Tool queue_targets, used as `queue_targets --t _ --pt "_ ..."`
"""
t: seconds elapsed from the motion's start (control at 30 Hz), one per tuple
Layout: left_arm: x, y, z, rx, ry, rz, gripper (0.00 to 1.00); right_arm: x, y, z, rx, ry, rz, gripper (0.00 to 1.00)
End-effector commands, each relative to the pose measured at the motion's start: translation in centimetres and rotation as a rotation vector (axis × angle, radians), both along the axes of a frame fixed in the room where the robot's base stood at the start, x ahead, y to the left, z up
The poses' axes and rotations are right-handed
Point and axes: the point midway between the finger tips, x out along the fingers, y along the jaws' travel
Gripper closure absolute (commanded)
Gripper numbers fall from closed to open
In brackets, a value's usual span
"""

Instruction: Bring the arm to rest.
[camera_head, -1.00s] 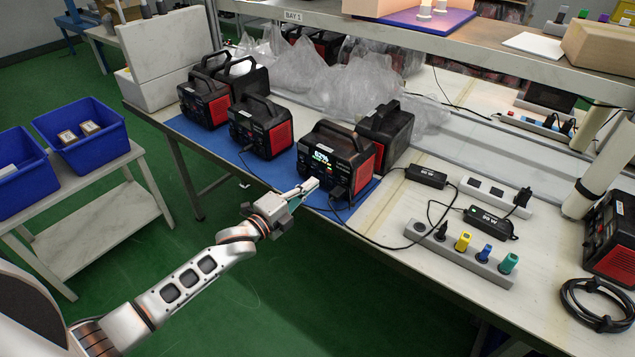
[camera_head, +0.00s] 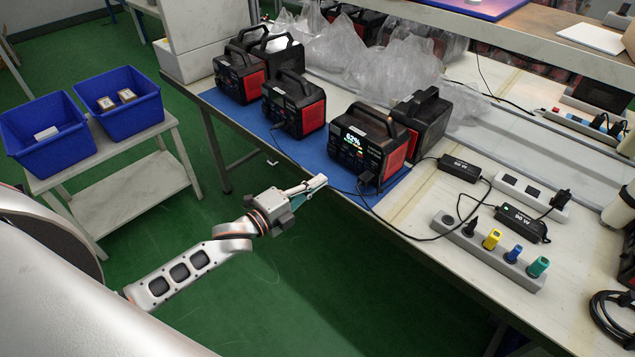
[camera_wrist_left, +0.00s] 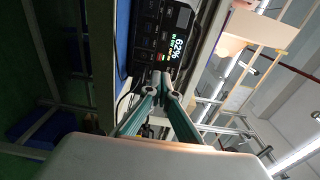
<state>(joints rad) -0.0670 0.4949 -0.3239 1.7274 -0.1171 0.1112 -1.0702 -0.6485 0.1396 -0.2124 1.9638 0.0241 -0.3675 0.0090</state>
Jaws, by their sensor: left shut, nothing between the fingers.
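My left arm reaches in from the lower left in the head view. Its gripper (camera_head: 317,183) is shut and empty, just off the front edge of the workbench (camera_head: 415,222), in front of the power station with the lit display (camera_head: 366,142). In the left wrist view the fingertips (camera_wrist_left: 160,82) are together, and the same power station (camera_wrist_left: 158,40) shows behind them with its display reading 62%. My right gripper is not in view.
More power stations (camera_head: 294,104) stand on a blue mat (camera_head: 318,155). A power strip (camera_head: 487,252) with coloured plugs and black adapters (camera_head: 459,168) lie to the right. Blue bins (camera_head: 118,103) sit on a side table (camera_head: 110,145) at left. Green floor (camera_head: 330,290) is open below the arm.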

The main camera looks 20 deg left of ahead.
Motion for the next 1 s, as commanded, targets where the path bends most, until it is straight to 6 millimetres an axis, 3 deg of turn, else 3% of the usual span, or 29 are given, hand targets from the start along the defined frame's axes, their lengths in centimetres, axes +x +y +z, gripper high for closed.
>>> queue_targets --t 0.3,0.43,0.57,0.7,0.9,1.0 --pt "-0.1 -0.1 -0.2 -0.007 0.006 0.001 1.0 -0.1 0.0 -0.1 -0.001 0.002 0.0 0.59" --pt "-2.0 -0.8 -2.5 -0.112 0.102 0.024 1.0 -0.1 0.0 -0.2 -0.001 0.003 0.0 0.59" --pt "-6.9 -2.3 -7.5 -0.371 0.326 0.103 1.0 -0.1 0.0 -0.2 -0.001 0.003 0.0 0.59" --pt "-13.7 -3.6 -12.9 -0.7 0.595 0.254 1.0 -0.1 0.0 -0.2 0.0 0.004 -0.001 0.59" --pt "-21.6 -4.5 -17.4 -1.048 0.841 0.473 1.0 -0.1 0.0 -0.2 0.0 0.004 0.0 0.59" --pt "-23.5 -4.6 -18.3 -1.134 0.895 0.536 1.0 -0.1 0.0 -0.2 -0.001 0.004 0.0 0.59"
